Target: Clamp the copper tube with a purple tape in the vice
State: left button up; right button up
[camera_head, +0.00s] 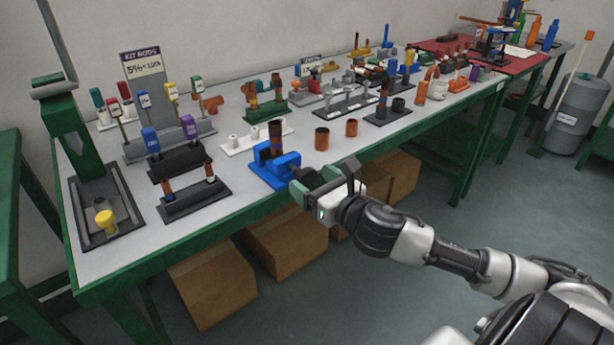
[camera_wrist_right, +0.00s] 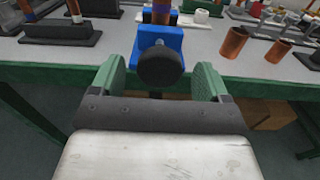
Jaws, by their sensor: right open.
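The blue vice (camera_head: 279,168) stands near the front edge of the bench. An upright copper tube (camera_head: 275,132) stands in its jaws; in the right wrist view the tube (camera_wrist_right: 162,8) shows a dark bluish-purple band, and its top is cut off. I cannot tell how tightly the jaws hold it. The vice's black round knob (camera_wrist_right: 160,67) faces my right gripper (camera_wrist_right: 160,78). The green fingers are open, one on each side of the knob, apart from it. In the head view my right gripper (camera_head: 326,181) is just in front of the vice. My left gripper is not in view.
Two short copper cups (camera_head: 322,138) stand right of the vice. A black rack (camera_head: 194,198) with two tubes is to its left, and a white holder (camera_head: 236,143) is behind. Cardboard boxes (camera_head: 287,240) lie under the green-edged bench. The floor in front is clear.

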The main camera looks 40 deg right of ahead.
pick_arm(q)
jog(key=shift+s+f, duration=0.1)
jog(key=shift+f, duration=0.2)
pick_arm(e)
jog(key=shift+w+a, duration=0.1)
jog(key=shift+w, duration=1.1)
jog(key=shift+c, duration=0.3)
jog(key=c, duration=0.8)
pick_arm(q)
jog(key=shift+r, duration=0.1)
